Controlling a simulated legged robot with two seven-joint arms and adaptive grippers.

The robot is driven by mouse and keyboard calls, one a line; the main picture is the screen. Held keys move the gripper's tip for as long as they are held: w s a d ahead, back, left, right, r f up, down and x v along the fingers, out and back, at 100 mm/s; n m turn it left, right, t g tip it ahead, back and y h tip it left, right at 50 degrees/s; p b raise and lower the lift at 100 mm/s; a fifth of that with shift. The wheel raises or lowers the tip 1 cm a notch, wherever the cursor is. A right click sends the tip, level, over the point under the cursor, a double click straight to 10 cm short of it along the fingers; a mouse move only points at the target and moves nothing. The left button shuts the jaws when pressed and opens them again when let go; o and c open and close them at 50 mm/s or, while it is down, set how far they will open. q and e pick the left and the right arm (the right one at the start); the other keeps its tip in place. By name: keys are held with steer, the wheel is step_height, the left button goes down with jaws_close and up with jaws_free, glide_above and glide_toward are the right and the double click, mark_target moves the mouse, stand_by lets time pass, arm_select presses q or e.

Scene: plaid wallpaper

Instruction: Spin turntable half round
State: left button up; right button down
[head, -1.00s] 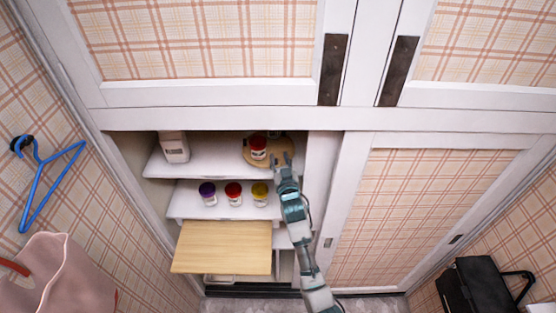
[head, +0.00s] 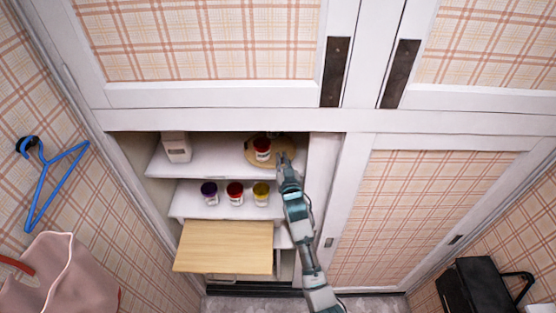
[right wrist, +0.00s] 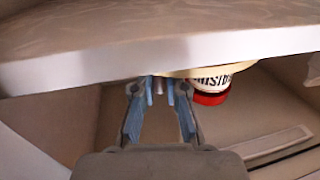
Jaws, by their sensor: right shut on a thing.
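The turntable (head: 250,150) is a round tan disc on the upper open shelf, at its right end. A jar with a red lid (head: 262,145) stands on it. In the right wrist view the jar (right wrist: 212,80) appears inverted, beside the pale turntable edge (right wrist: 178,73). My right gripper (head: 282,157) is at the front right of the turntable. In the right wrist view its blue fingertips (right wrist: 160,88) close around a small pale upright piece at the turntable's edge. The exact grip is partly hidden. My left gripper is not in view.
A white carton (head: 176,147) stands at the shelf's left end. Purple-, red- and yellow-topped jars (head: 235,194) stand on the shelf below, above a wooden board (head: 222,247). A closed plaid door (head: 410,210) is right of my arm. The upper shelf's middle is clear.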

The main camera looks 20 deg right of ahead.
steer(key=shift+w+d+r+p, duration=0.2)
steer(key=shift+d+r+p, duration=0.15)
steer(key=shift+d, duration=0.25)
steer(key=shift+w+d, duration=0.1)
steer(key=shift+a+f, duration=0.1)
steer(key=shift+a, duration=0.1)
steer(key=c, duration=1.2)
jaws_free()
steer(key=shift+s+a, duration=0.2)
steer(key=shift+a, duration=0.05)
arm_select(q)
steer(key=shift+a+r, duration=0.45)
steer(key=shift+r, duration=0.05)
arm_select(e)
steer(key=shift+s+f, duration=0.15)
steer(key=shift+s, duration=0.05)
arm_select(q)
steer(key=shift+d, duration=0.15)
arm_select(e)
steer(key=s+a, duration=0.1)
steer(key=s, duration=1)
steer(key=shift+s+a, duration=0.25)
steer(key=shift+s, duration=0.05)
